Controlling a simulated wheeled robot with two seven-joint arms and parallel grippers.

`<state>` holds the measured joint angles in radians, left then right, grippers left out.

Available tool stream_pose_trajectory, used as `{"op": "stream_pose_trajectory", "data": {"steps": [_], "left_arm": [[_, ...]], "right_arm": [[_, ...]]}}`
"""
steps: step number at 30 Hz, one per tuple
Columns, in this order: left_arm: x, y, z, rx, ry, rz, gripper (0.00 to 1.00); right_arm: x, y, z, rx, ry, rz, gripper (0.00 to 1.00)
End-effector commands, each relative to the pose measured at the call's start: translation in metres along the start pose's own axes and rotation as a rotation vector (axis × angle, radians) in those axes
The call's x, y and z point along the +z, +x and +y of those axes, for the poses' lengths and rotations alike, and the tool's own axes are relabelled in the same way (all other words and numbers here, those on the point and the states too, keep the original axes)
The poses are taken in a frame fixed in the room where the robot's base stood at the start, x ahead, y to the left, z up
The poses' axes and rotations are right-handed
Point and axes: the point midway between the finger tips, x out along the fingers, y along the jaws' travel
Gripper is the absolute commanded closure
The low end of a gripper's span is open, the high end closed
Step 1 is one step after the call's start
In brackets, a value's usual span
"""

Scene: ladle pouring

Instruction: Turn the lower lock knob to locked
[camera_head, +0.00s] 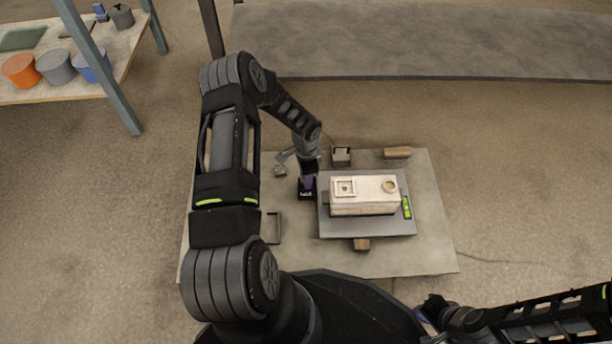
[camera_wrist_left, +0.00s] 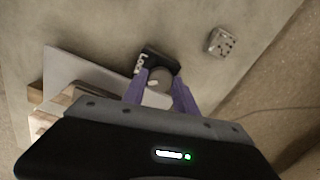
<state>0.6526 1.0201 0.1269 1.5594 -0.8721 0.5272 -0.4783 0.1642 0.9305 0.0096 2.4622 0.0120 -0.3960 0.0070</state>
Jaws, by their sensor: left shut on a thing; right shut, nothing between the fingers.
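The lock block (camera_wrist_left: 150,60) is black with white lettering, partly covered, that seems to read "Lock". Its round grey knob (camera_wrist_left: 161,76) has a white mark and sits between the purple fingers of my left gripper (camera_wrist_left: 160,92). The fingers are shut on the knob. In the head view, my left gripper (camera_head: 307,184) points down at the black block (camera_head: 306,195) left of the grey plate; the knob is hidden there. My right gripper (camera_head: 430,308) is shut and empty at the lower right, beyond the table's front edge.
A cream box (camera_head: 365,208) with a square recess and round cup stands on the grey plate (camera_head: 370,229). A green level (camera_head: 407,208) lies at its right. Wooden blocks (camera_head: 397,152) (camera_head: 361,244) and a small grey cube (camera_wrist_left: 221,42) are nearby. The table's right side is clear.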

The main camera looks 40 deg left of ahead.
Motion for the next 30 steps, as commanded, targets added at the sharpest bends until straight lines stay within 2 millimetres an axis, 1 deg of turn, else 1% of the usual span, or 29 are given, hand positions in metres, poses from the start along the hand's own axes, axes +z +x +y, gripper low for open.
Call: {"op": "stream_pose_trajectory", "data": {"steps": [9, 15, 22, 30], "left_arm": [[0.0009, -0.0002, -0.0009, -0.001, 0.297, -0.002, 1.00], [0.0010, -0.0001, -0.0009, -0.001, 0.462, -0.002, 1.00], [0.0010, 0.0000, -0.0009, -0.001, 0.586, -0.002, 1.00], [0.0010, 0.0001, -0.0010, -0.001, 0.638, -0.002, 1.00]], "right_arm": [[0.0002, -0.0011, -0.0004, 0.000, 0.000, 0.000, 1.00], [0.0002, -0.0015, -0.0006, 0.000, 0.000, 0.000, 1.00], [0.0003, -0.0018, -0.0007, 0.000, 0.000, 0.000, 1.00], [0.0003, -0.0018, -0.0007, 0.000, 0.000, 0.000, 1.00]]}}
